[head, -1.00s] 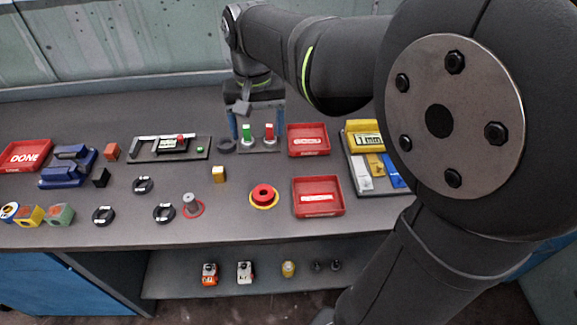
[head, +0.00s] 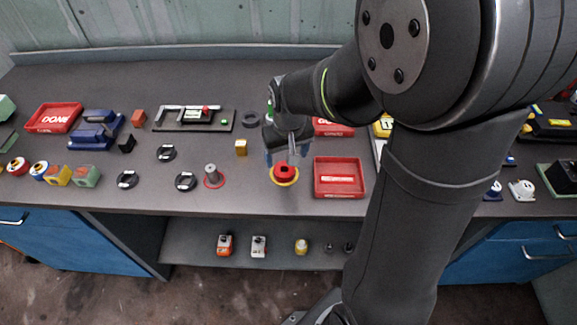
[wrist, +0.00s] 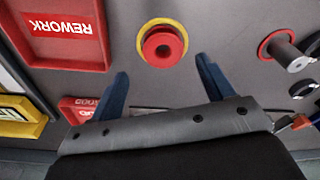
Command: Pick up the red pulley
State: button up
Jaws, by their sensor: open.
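The red pulley (head: 285,173) sits on a yellow ring mark on the bench. It also shows in the wrist view as a red disc with a central hole (wrist: 162,47), with yellow around it. My gripper (head: 286,156) is just behind and above the pulley in the head view. In the wrist view its two blue fingers (wrist: 163,74) are spread wide and empty, and the pulley shows beyond the gap between their tips. The fingers do not appear to touch the pulley.
A red tray (head: 340,192) stands right of the pulley; the wrist view shows it marked REWORK (wrist: 62,35). A grey post on a red ring (head: 212,176) stands to the left. A small yellow block (head: 241,147) lies behind left. Another red tray (head: 333,129) is behind right.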

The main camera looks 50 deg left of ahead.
aim_at(284, 165)
jog(key=shift+a+f, duration=0.2)
jog(key=shift+f, duration=1.2)
jog(key=shift+a+f, duration=0.2)
jog(key=shift+f, duration=1.15)
jog(key=c, duration=1.2)
jog(key=shift+r, duration=0.1)
jog(key=shift+c, duration=0.2)
